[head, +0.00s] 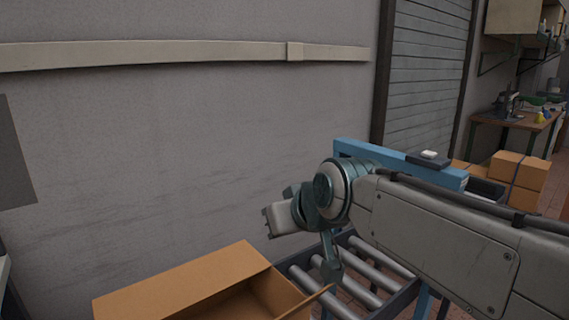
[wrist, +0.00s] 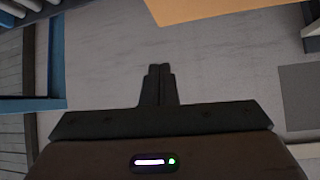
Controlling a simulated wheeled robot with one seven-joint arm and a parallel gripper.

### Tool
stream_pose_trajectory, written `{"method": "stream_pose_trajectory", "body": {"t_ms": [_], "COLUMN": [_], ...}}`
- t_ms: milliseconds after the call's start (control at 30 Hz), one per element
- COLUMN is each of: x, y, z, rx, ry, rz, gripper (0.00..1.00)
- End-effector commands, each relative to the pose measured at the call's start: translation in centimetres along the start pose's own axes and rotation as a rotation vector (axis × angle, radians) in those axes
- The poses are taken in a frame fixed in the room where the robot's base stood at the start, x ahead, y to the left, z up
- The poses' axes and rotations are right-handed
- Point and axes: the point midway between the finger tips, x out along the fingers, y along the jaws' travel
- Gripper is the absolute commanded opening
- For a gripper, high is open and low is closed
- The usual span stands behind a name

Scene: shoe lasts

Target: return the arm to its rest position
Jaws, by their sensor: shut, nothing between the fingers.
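My arm (head: 440,235) reaches in from the right in the head view, with its wrist joint bent in front of the grey wall. My gripper (wrist: 158,70) shows in the wrist view with its two dark fingers together and nothing between them. In the head view the end of the arm hangs above the roller conveyor and close to the open cardboard box, but I cannot make out the fingertips there. The gripper looks clear of contact in the wrist view.
An open cardboard box (head: 185,285) stands at the lower middle, beside the roller conveyor (head: 372,276). A blue beam (head: 400,163) crosses behind my arm. Stacked cartons (head: 518,172) and a workbench (head: 505,121) stand at the right.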

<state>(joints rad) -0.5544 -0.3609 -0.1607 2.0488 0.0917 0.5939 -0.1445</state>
Motion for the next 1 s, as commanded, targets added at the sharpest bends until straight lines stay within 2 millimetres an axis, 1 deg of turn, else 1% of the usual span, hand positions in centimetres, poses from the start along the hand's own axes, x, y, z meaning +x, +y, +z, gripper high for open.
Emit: {"method": "stream_pose_trajectory", "body": {"t_ms": [33,267,500,700,800,900,1000], "x": [-1.5,-4.5,-8.6,-12.2,-13.6,-14.5,-14.7], "y": [1.0,4.0,6.1,7.0,7.2,7.4,7.3], "z": [-0.1,3.6,7.5,10.6,11.9,12.9,13.5], "rx": [0.024,0.124,0.239,0.34,0.379,0.405,0.417], "ry": [-0.039,-0.199,-0.365,-0.493,-0.543,-0.575,-0.592], "rz": [0.023,0.106,0.19,0.255,0.28,0.295,0.301], "gripper": [0.0,0.0,0.0,0.0,0.0,0.0,0.0]}}
